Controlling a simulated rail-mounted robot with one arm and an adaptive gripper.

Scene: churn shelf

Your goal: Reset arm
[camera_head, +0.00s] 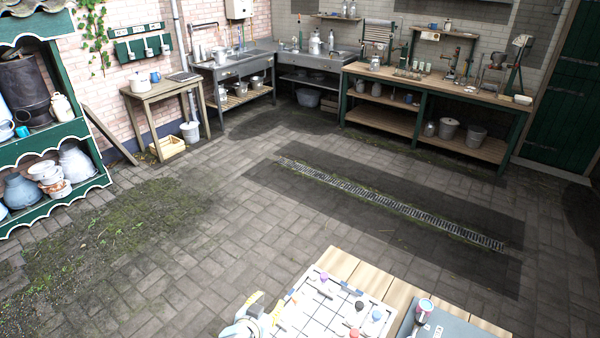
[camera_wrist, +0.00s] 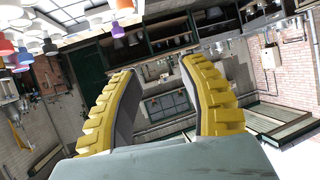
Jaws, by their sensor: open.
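In the wrist view my gripper (camera_wrist: 160,100) shows its two yellow ridged fingers spread apart, with nothing between them. Through the gap the courtyard shows upside down. In the head view part of my arm, white and yellow, shows at the bottom edge, left of a white gridded board; the fingertips cannot be made out there.
The white gridded board (camera_head: 325,308) lies on a wooden table (camera_head: 400,290), with small coloured-topped pieces on it. A grey panel (camera_head: 455,325) with a cup-like item (camera_head: 424,306) is to its right. A green shelf (camera_head: 40,150) stands left, a workbench (camera_head: 440,80) behind. The paved floor (camera_head: 200,240) is open.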

